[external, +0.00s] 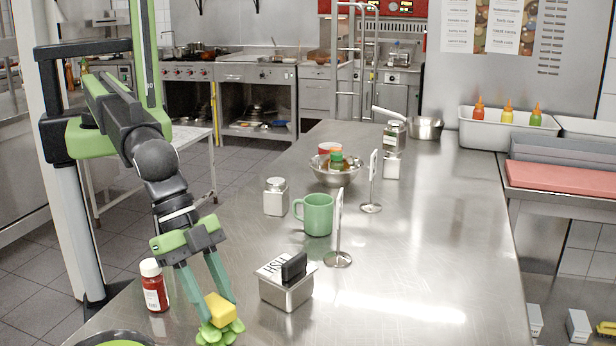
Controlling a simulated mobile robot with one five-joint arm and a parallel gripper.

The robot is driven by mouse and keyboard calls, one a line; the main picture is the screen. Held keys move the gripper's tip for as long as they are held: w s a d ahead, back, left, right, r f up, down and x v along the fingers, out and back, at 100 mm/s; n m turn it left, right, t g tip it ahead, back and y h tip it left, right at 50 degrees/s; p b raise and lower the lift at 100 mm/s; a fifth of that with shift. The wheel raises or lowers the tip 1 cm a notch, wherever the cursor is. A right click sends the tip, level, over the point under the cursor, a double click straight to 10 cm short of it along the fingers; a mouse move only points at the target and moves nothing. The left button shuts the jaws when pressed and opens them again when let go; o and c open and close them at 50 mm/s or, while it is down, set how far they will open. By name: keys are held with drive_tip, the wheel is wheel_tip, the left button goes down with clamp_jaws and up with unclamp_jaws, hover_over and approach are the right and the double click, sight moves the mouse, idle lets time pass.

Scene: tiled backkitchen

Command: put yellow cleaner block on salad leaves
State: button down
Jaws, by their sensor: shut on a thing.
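The yellow cleaner block (221,308) is between the fingertips of my gripper (214,303) at the front left of the steel counter. My gripper points down and is shut on the block. The green salad leaves (221,333) lie right below the block. The block's lower edge meets the leaves in the picture. I cannot tell whether it touches them or hangs just above.
A red-labelled bottle (154,286) stands left of my gripper, and a steel box with a black-handled lid (287,284) stands right. A green mug (317,215), white jar (276,197) and steel bowl (322,172) are behind. The counter's right side is clear.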

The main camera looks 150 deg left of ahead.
drive_tip(key=shift+f, duration=0.4)
drive_tip(key=c, duration=0.9)
unclamp_jaws()
drive_tip(key=shift+c, duration=0.2)
drive_tip(key=shift+r, duration=0.15)
drive_tip(key=shift+s+r+p, duration=0.1)
drive_tip(key=shift+r+p, duration=0.25)
drive_tip(key=shift+p, duration=0.2)
drive_tip(key=p+v, duration=1)
drive_tip(key=v, duration=0.2)
drive_tip(key=s+d+f+m+g+h, duration=0.15)
drive_tip(key=s+d, duration=0.25)
drive_tip(key=s, duration=0.7)
drive_tip(key=s+d+f+m+g, duration=0.1)
drive_tip(key=s+d+g, duration=0.15)
drive_tip(key=s, duration=0.85)
drive_tip(key=s+d+f+m+g+h, duration=0.15)
drive_tip(key=s+d, duration=0.25)
drive_tip(key=s, duration=0.6)
wheel_tip(320, 180, down, 8)
drive_tip(key=b, duration=0.8)
drive_tip(key=shift+y, duration=0.4)
